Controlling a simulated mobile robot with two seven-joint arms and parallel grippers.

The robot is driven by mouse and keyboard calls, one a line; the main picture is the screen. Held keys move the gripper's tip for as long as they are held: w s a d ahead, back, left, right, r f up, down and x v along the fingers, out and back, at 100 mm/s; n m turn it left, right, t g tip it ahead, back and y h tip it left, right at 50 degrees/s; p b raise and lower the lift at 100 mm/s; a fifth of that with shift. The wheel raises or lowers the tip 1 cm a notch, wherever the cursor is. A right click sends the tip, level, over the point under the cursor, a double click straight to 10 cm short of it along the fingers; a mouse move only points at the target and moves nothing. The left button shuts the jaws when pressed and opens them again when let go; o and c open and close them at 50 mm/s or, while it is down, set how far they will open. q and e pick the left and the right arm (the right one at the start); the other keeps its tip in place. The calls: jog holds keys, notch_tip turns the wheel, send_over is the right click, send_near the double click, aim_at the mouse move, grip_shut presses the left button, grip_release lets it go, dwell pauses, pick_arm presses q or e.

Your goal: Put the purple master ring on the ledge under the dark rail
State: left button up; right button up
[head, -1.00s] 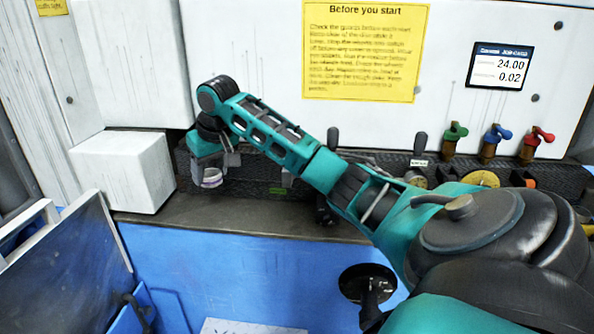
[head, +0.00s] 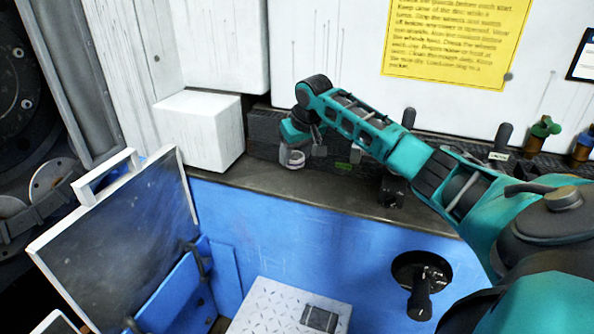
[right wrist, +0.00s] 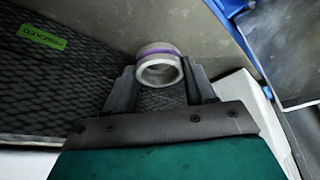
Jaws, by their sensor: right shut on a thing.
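My right gripper (head: 297,153) is shut on a pale metal ring with a purple band, the master ring (head: 294,159). The right wrist view shows the ring (right wrist: 158,68) between the two fingers, its open end facing the camera. The dark rail (head: 262,136) runs along the white machine wall, and the gripper is in front of its left part. The ring is just above or at the brown-grey ledge (head: 330,192) below the rail; I cannot tell whether it touches. My left gripper is not in view.
A white box (head: 198,130) on the wall stands just left of the gripper. A grey panel with a white frame (head: 115,240) rises at front left. A white tread plate (head: 270,307) lies lower down. A green label (right wrist: 42,37) marks the rail. The ledge right of the ring holds a dark fitting (head: 392,190).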

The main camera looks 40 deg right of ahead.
aim_at(293, 180)
jog(key=shift+f, duration=2.8)
jog(key=shift+f, duration=0.1)
jog(key=o, duration=1.1)
